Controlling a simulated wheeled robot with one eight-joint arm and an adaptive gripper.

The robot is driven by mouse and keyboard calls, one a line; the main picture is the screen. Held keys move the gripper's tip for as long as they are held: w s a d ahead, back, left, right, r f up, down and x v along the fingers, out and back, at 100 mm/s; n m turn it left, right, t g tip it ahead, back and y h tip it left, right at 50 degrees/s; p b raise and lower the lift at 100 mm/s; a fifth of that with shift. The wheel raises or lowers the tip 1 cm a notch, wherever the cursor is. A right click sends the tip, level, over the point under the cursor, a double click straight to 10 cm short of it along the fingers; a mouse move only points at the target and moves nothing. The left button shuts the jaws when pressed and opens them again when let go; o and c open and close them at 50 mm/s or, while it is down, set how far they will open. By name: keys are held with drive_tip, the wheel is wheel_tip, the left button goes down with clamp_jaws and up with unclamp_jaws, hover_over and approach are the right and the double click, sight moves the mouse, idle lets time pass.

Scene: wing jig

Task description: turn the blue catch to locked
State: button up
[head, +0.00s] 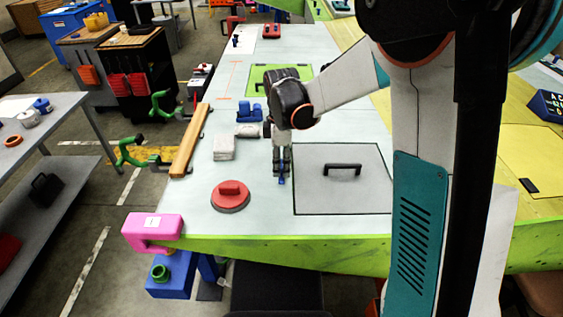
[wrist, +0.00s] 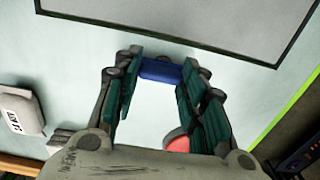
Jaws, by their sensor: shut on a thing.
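The blue catch (head: 281,181) is a small blue piece on the pale table surface, just left of the grey panel (head: 318,195) with a dark outline and a black handle. My gripper (head: 282,168) points down over the catch. In the wrist view the catch (wrist: 160,70) shows as a blue bar between the two fingers of my gripper (wrist: 161,62), which is shut on it. The fingers hide its ends. I cannot tell from these views whether it stands at locked.
A red disc with a raised grip (head: 230,196) lies left of my gripper. A white block (head: 223,148), a wooden strip (head: 189,140) and a blue part (head: 249,112) lie farther back. A pink clamp (head: 152,231) sits at the table's front left corner.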

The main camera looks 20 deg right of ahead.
drive_tip(key=m, duration=0.4)
drive_tip(key=shift+b, duration=0.3)
drive_tip(key=m, duration=0.5)
drive_tip(key=shift+s+d, duration=0.1)
drive_tip(key=m, duration=0.4)
drive_tip(key=shift+m+b, duration=0.3)
drive_tip(key=shift+b, duration=0.1)
drive_tip(key=shift+s+m, duration=0.1)
drive_tip(key=shift+m, duration=2.1)
drive_tip(key=o, duration=1.1)
drive_tip(key=shift+c, duration=0.2)
